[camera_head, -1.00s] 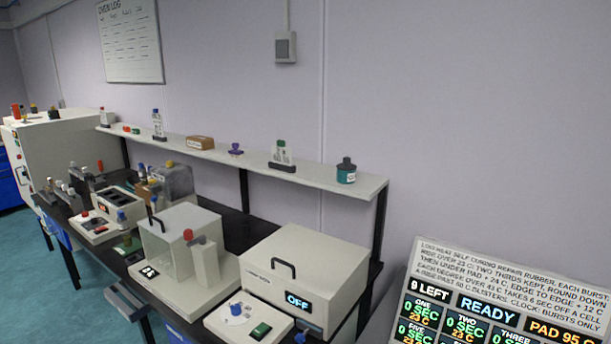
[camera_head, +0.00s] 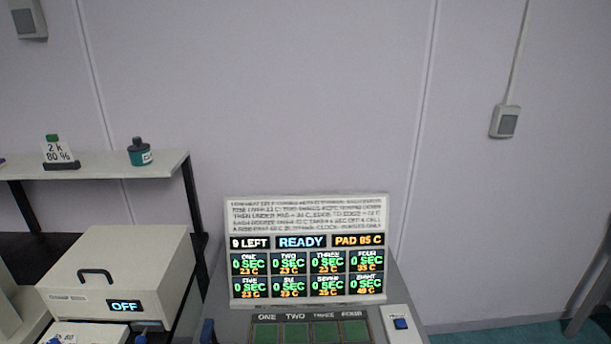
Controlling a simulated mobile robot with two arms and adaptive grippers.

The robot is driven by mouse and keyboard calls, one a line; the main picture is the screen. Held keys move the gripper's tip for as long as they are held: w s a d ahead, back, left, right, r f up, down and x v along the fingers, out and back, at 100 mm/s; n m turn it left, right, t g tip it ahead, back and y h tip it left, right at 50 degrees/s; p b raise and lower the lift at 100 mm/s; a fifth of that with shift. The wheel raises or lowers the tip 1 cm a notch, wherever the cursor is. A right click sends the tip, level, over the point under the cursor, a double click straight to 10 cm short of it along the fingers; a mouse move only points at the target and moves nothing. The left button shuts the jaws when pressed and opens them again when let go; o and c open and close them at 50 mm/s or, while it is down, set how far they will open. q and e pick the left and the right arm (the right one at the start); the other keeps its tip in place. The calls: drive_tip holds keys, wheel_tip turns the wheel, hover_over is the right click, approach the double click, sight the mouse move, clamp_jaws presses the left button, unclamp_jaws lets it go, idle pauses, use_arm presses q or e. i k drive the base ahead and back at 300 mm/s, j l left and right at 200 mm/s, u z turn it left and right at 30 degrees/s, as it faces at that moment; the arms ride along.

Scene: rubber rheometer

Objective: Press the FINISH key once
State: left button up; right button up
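A panel with a blue key (camera_head: 400,323) stands at the right of the machine's front deck; its small label is too blurred to read, so I cannot tell whether it is the FINISH key. Beside it are green pads (camera_head: 296,333) under the labels ONE to FOUR, cut off by the bottom edge. The display board (camera_head: 307,270) behind them reads 9 LEFT, READY and a PAD temperature. Its several cells each show 0 SEC with a temperature. Neither of my grippers shows in the view.
A cream box with a black handle (camera_head: 120,275) and an OFF display stands left of the machine. A shelf (camera_head: 110,167) above holds a teal bottle (camera_head: 139,152) and a small sign (camera_head: 59,152). Open floor (camera_head: 530,333) shows at lower right.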

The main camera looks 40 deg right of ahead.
sight(400, 322)
drive_tip(key=z, duration=1.85)
